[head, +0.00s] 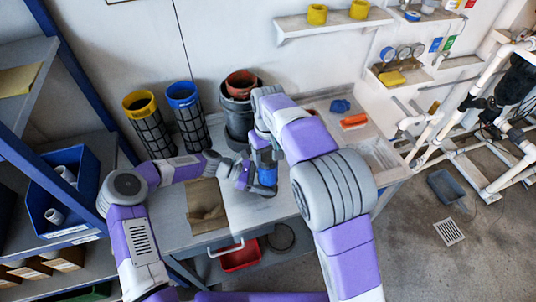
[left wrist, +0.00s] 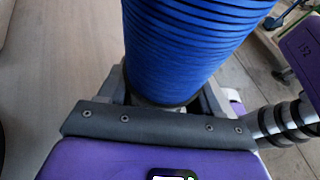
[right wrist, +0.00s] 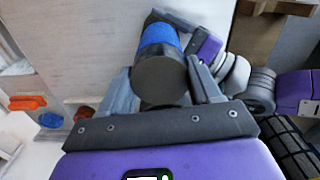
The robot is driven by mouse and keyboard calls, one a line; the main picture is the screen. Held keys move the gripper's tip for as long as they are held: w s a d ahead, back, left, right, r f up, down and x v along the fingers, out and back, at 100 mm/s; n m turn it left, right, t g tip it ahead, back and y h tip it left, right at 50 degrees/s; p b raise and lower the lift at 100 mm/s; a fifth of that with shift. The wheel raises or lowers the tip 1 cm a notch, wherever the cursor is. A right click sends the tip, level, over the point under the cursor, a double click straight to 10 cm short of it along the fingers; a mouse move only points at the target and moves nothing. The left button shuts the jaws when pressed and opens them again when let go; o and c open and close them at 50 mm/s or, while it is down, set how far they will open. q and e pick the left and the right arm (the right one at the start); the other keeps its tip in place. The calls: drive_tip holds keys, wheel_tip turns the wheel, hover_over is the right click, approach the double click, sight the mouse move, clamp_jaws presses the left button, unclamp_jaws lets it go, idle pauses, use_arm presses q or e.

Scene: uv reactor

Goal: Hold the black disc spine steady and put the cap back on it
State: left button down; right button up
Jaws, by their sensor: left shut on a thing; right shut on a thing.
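The disc spine (head: 267,177) shows as an upright stack of blue ribbed discs above the table. It fills the upper middle of the left wrist view (left wrist: 190,40). My left gripper (head: 245,178) is shut on its dark lower end, low beside the stack. My right gripper (head: 263,150) is above the stack, shut on a dark round cap (right wrist: 160,82). In the right wrist view the cap lines up with the blue discs (right wrist: 160,35) just beyond it. I cannot tell whether the cap is seated on the spine or only close to it.
A dark bucket with a reddish pot (head: 240,84) and two mesh cylinders, yellow-rimmed (head: 140,103) and blue-rimmed (head: 183,95), stand at the table's back. A brown pad (head: 206,207) lies front left. An orange item (head: 353,121) and blue item (head: 340,106) lie right.

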drive_tip(key=m, duration=0.8)
drive_tip(key=shift+m, duration=0.3)
drive_tip(key=o, duration=1.2)
drive_tip(key=shift+o, duration=0.2)
wheel_tip(320, 180, up, 12)
use_arm(q)
drive_tip(key=shift+c, duration=0.7)
unclamp_jaws()
